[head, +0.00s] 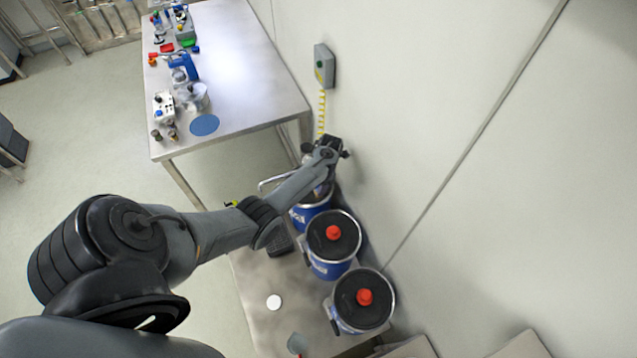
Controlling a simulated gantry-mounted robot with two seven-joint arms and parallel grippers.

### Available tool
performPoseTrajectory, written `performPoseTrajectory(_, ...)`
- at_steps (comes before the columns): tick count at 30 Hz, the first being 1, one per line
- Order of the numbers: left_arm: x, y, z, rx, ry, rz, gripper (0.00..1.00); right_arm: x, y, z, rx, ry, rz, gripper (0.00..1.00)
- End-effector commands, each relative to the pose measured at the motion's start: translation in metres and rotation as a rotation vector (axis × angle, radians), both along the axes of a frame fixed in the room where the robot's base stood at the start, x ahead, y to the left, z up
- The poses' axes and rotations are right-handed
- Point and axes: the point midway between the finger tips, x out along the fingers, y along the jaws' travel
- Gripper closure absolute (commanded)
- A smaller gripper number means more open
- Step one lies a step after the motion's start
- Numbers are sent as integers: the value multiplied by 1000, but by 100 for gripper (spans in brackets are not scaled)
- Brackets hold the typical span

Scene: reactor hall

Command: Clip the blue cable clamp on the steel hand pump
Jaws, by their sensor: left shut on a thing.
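My left gripper (332,150) is by the wall, over the rearmost of three blue drums, at the far end of my outstretched arm. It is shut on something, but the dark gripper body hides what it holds. A bent steel rod (268,183) shows left of my forearm, at the rear drum (308,213); it looks like part of the steel hand pump, whose body is mostly hidden behind my arm. I cannot make out the blue cable clamp. My right gripper is not in view.
Two blue drums with black lids and red caps, a middle one (333,236) and a front one (363,299), stand on a light bench (255,325). A cluttered table (245,75) stands behind. A grey wall box (324,66) hangs above yellow-marked tape.

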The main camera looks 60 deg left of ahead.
Motion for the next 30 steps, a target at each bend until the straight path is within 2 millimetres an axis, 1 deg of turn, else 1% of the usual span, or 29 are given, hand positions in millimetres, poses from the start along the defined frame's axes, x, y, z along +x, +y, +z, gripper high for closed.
performPoseTrajectory(11, 0, 0, -1, 0, 0, 0, 60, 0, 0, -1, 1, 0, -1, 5)
performPoseTrajectory(30, 0, 0, -11, -1, -1, 0, 60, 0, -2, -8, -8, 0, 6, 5)
